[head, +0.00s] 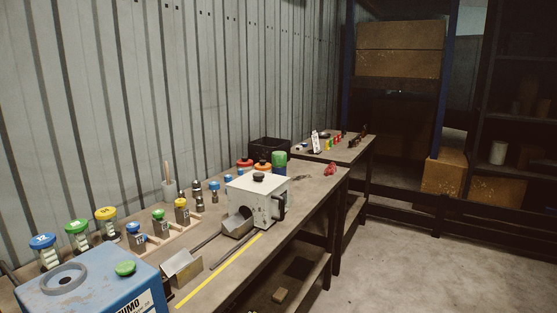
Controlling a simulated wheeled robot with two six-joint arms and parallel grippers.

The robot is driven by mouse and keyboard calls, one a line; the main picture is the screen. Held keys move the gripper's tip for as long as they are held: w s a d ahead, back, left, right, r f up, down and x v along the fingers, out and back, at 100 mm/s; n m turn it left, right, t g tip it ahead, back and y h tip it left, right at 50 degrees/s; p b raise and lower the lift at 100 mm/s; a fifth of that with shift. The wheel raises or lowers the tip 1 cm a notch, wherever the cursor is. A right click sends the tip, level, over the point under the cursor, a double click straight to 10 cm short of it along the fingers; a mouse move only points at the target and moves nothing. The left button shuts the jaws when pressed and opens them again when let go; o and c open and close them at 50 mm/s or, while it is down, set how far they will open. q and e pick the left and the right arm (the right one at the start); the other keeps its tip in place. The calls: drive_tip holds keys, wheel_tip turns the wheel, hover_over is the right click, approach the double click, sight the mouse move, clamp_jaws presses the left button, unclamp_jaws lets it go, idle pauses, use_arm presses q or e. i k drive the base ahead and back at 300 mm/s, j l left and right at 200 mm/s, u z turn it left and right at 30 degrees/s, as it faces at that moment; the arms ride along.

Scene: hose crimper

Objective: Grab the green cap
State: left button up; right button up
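Several green-topped things are in the head view, and I cannot tell which one is the green cap. A tall green cap (279,157) shows behind the white machine, beside orange and red ones. A green lid (78,226) tops a clear jar at the left, between a blue-lidded and a yellow-lidded jar. A small green top (158,214) is on a block in the middle row. A round green button or cap (125,268) sits on top of the blue machine in front. Neither of my grippers is in view.
The white machine (258,197) stands mid-bench, with a metal chute in front. The blue machine (85,292) fills the near left corner. A yellow strip (220,270) runs along the bench edge. A second table (335,148) stands beyond. The concrete floor at right is clear.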

sight(278, 158)
drive_tip(key=i+l, duration=0.3)
drive_tip(key=i+l+u, duration=0.15)
drive_tip(key=i+l, duration=0.15)
drive_tip(key=l, duration=0.15)
drive_tip(key=i+l, duration=0.25)
drive_tip(key=l, duration=0.15)
drive_tip(key=i+l+u, duration=0.1)
drive_tip(key=i+l, duration=0.15)
drive_tip(key=l, duration=0.15)
drive_tip(key=i+l, duration=0.25)
drive_tip(key=l, duration=0.15)
drive_tip(key=i+u, duration=0.05)
